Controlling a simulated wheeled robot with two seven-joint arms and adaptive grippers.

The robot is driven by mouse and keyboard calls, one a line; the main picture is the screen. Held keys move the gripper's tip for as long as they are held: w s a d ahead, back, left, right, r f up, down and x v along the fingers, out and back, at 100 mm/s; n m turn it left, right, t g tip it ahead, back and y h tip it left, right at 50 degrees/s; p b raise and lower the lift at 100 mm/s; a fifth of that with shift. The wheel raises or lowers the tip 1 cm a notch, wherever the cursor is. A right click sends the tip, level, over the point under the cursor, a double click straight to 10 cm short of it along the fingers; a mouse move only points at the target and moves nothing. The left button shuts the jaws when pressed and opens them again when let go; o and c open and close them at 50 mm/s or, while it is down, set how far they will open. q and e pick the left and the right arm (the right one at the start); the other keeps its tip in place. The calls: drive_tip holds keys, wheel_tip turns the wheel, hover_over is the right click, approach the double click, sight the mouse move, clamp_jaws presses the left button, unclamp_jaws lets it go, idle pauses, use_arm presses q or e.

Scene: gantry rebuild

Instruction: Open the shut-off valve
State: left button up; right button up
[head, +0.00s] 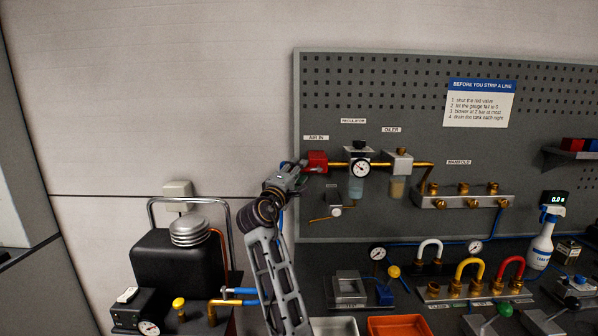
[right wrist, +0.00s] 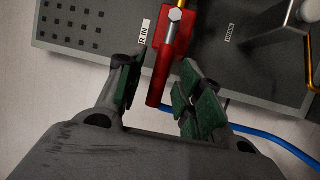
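The shut-off valve (head: 317,157) is a red block on the pegboard under the AIR IN label, at the left end of the brass line. In the right wrist view its red body (right wrist: 182,26) carries a silver bolt and a lever with a red grip (right wrist: 157,88) that points down the picture. My right gripper (head: 301,172) is at the valve from the lower left and hides part of the lever. In the right wrist view my right gripper (right wrist: 160,90) is open, its green-padded fingers on either side of the red grip, with gaps visible. My left gripper is out of view.
The regulator gauge (head: 360,169), oiler (head: 398,180) and brass manifold (head: 462,201) lie right of the valve. A blue hose (right wrist: 255,131) runs near the fingers. A black compressor (head: 177,262) stands at lower left. The bench holds gauges, fittings and a spray bottle (head: 542,243).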

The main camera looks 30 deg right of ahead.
drive_tip(key=shift+v, duration=2.9)
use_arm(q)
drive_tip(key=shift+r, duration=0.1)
use_arm(e)
drive_tip(key=shift+r, duration=0.15)
